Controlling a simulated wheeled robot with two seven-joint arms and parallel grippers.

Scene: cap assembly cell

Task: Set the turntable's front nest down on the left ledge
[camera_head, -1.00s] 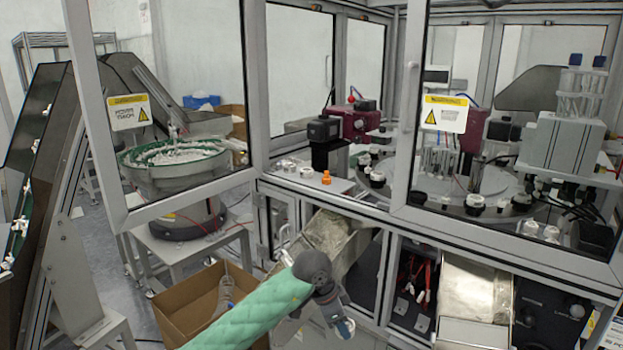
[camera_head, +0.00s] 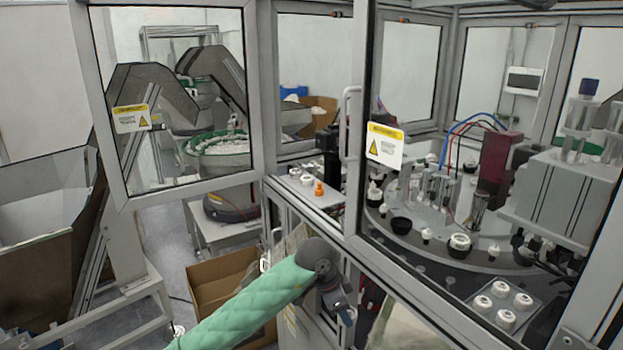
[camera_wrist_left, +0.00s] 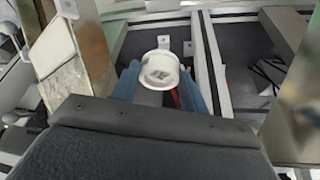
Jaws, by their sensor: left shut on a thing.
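My left gripper (camera_head: 343,312) is low in front of the cell's frame in the head view, outside the enclosure. In the left wrist view its blue fingers (camera_wrist_left: 160,88) are shut on a white, round, hollow nest (camera_wrist_left: 158,66). The nest is too small or hidden to make out in the head view. The left ledge (camera_head: 327,201) is a pale shelf behind the cell's front edge, above and left of the gripper. The turntable (camera_head: 410,239) is the dark disc to the right, with black and white nests around its rim. My right gripper is not in view.
On the ledge stand white round parts (camera_head: 307,180) and an orange piece (camera_head: 319,188). A framed glass door (camera_head: 172,100) stands open at left. A cardboard box (camera_head: 215,285) is below. A plate (camera_head: 517,296) with several white parts is at lower right.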

